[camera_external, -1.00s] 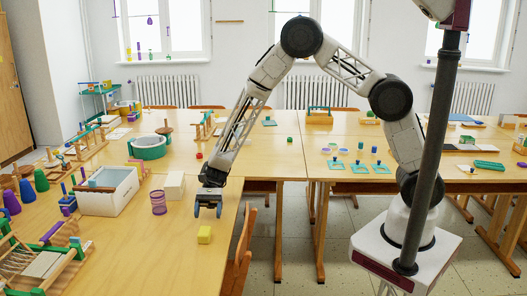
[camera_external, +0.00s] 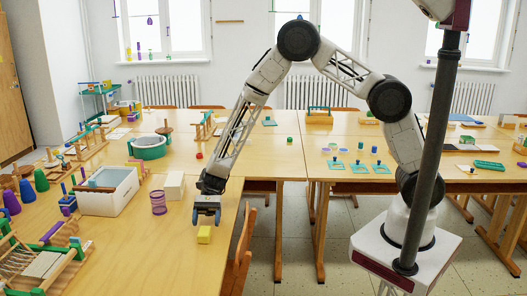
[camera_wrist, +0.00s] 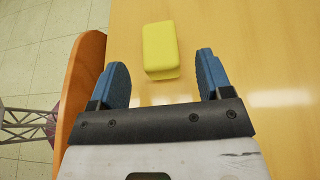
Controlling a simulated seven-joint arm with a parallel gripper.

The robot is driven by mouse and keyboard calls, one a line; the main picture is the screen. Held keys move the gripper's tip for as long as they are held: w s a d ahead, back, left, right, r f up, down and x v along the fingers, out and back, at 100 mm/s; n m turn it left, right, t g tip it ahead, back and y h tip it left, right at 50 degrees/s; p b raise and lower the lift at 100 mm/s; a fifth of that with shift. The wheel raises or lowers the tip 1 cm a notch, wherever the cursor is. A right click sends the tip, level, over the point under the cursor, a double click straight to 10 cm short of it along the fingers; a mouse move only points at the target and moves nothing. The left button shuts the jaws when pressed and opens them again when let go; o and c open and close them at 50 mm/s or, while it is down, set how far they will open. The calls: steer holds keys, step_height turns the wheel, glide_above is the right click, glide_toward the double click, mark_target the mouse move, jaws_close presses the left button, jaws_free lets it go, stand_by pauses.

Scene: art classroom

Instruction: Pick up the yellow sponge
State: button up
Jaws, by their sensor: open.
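The yellow sponge (camera_external: 204,235) is a small block lying on the wooden table near its right edge. In the wrist view the sponge (camera_wrist: 161,50) lies ahead of the fingertips, roughly midway between them in width. My gripper (camera_external: 206,217) is open and empty, above the table and a little short of the sponge. In the wrist view my gripper (camera_wrist: 163,70) shows two blue fingers apart, with bare table between them.
An orange-brown chair (camera_external: 238,256) stands close against the table's right edge. A purple mesh cup (camera_external: 158,202), a white block (camera_external: 174,185) and a white bin (camera_external: 104,200) stand to the left. The table around the sponge is clear.

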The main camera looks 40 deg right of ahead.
mark_target(205, 228)
steer(key=shift+s+a, duration=0.1)
steer(key=shift+x, duration=2.5)
steer(key=shift+f, duration=0.15)
steer(key=shift+c, duration=0.4)
steer(key=c, duration=0.9)
steer(key=shift+r, duration=0.2)
